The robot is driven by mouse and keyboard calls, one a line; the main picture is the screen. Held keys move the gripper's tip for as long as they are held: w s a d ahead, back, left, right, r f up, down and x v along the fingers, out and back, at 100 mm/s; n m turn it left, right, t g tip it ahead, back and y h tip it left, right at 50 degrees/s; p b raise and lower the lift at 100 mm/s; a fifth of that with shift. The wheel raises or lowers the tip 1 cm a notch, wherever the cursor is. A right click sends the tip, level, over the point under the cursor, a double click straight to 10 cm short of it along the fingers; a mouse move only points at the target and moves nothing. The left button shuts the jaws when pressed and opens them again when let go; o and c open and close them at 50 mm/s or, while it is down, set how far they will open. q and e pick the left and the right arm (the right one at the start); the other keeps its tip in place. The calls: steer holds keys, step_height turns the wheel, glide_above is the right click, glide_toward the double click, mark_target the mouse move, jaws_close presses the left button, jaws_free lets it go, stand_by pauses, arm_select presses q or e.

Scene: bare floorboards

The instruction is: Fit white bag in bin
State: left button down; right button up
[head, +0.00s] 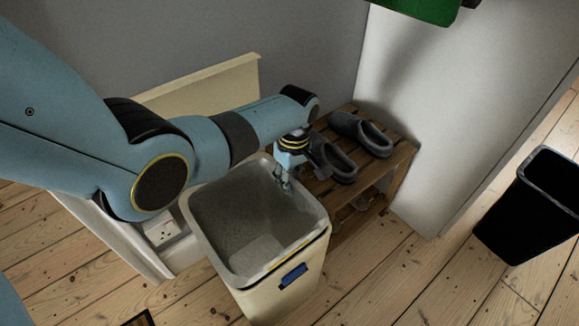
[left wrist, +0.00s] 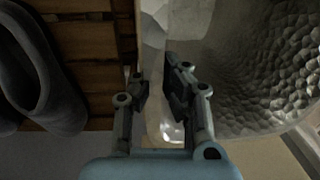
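A cream bin (head: 290,296) with a blue label stands on the floor at the centre of the head view. A pale, translucent bag (head: 237,207) lines its inside, and its edge lies around the rim. In the left wrist view the bag's dimpled, shiny surface (left wrist: 270,75) fills the upper right. My left gripper (head: 285,186) points down at the bin's far right rim. In the left wrist view its two fingers (left wrist: 157,82) stand apart, with a pale strip of rim or bag between them. Contact cannot be told. My right gripper is not in view.
A wooden rack (head: 400,160) with dark grey shoes (head: 362,134) stands close behind the bin, beside the left gripper. A black bin (head: 530,205) stands at the right. A wall socket (head: 163,231) is left of the cream bin.

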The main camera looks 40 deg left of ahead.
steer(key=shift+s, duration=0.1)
arm_select(q)
steer(key=c, duration=1.4)
jaws_free()
steer(key=shift+r, duration=0.15)
step_height(320, 180, up, 12)
steer(key=shift+w+f, duration=0.2)
steer(key=shift+w, duration=0.25)
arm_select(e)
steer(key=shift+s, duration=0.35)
arm_select(q)
steer(key=shift+d, duration=0.1)
